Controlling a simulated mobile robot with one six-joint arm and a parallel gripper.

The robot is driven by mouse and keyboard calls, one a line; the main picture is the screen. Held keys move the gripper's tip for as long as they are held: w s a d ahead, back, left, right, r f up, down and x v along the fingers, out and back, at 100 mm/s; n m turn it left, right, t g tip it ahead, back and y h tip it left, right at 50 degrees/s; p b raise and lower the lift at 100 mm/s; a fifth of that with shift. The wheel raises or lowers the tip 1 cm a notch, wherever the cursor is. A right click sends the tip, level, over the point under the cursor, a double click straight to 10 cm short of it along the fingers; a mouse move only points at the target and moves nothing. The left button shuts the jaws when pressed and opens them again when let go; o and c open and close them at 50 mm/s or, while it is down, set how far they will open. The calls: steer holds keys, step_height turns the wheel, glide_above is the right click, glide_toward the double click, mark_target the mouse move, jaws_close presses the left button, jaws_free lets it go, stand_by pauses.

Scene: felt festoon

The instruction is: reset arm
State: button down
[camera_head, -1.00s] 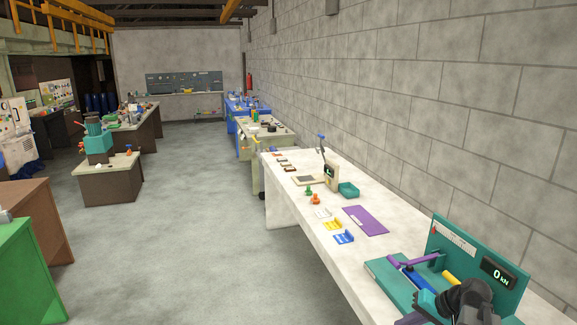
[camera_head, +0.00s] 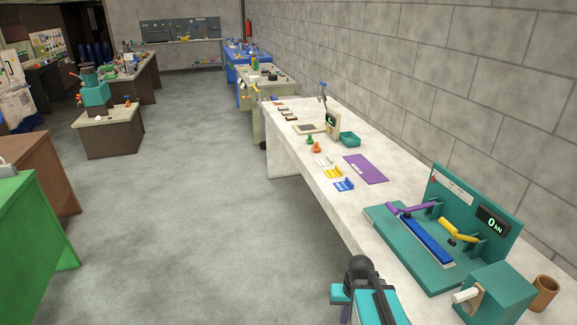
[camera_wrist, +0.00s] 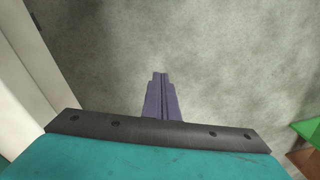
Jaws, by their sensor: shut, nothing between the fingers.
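My gripper (camera_wrist: 160,76) is shut and empty in the wrist view. Its two purple fingers lie together and point over bare grey floor. Part of my arm (camera_head: 370,292) shows at the bottom of the head view, off the front edge of the white bench. My fingertips cannot be made out in the head view.
The white bench (camera_head: 298,150) carries a teal test rig (camera_head: 440,268) with purple and yellow levers, a brown cup (camera_head: 544,293) and a purple mat (camera_head: 366,169). A green table (camera_head: 32,235) stands at left. The floor (camera_head: 190,220) between is clear.

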steer(key=s+f+g+b, duration=0.2)
steer(key=s+f+b, duration=0.5)
steer(key=f, duration=0.7)
steer(key=s+f+g+b, duration=0.1)
steer(key=s+f+b, duration=0.6)
steer(key=s+f, duration=0.3)
steer(key=s+a+f+g+b, duration=0.1)
steer(key=s+f+b, duration=0.7)
steer(key=f, duration=0.9)
steer(key=shift+s+f+n+g+h, duration=0.3)
steer(key=shift+s+f+g, duration=0.05)
steer(key=shift+s+g, duration=0.4)
steer(key=shift+a, duration=0.1)
steer(key=c, duration=1.8)
jaws_free()
steer(key=shift+o, duration=0.2)
